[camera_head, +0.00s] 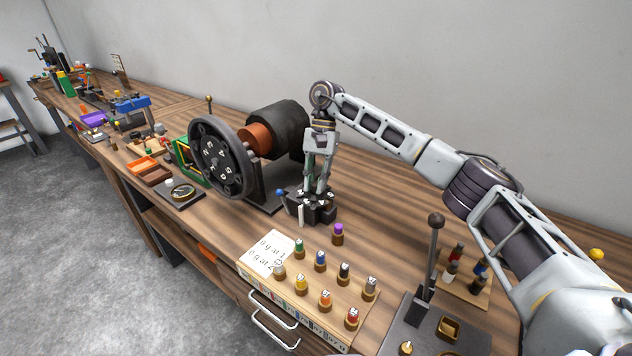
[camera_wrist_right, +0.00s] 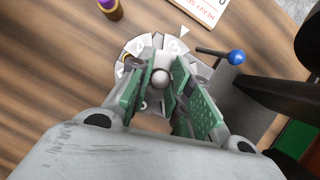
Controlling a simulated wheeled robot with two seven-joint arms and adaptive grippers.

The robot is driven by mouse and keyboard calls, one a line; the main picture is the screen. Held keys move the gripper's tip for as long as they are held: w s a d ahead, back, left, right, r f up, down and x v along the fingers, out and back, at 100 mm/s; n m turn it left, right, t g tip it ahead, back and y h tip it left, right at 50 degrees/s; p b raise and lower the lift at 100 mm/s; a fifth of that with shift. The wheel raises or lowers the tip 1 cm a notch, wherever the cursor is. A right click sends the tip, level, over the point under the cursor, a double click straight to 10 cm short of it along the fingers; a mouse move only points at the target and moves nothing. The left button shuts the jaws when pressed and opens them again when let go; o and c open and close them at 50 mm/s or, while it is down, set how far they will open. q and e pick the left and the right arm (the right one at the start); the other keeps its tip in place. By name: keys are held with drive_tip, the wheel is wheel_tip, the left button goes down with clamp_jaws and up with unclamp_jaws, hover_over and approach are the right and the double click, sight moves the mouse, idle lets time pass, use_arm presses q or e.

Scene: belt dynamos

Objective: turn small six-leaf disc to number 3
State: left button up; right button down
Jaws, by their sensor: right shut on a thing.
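The small six-leaf disc (camera_head: 327,214) sits low on the bench right of the big wheel, dark with white marks in the head view. It shows pale from above in the right wrist view (camera_wrist_right: 138,46), partly hidden by my fingers. My right gripper (camera_head: 316,190) points down over the disc. In the wrist view its green-padded fingers (camera_wrist_right: 160,82) are closed around a round pale knob (camera_wrist_right: 161,77) at the disc's middle. My left gripper is not in view.
A lever with a blue ball (camera_wrist_right: 236,57) stands close to the disc. The big dark handwheel (camera_head: 222,160) and black drum (camera_head: 280,125) stand to the left. A board of colored pegs (camera_head: 300,285) is in front, with a loose purple-topped peg (camera_head: 338,233) behind it.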

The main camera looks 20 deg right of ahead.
drive_tip(key=c, duration=1.3)
unclamp_jaws()
drive_tip(key=shift+v, duration=5.95)
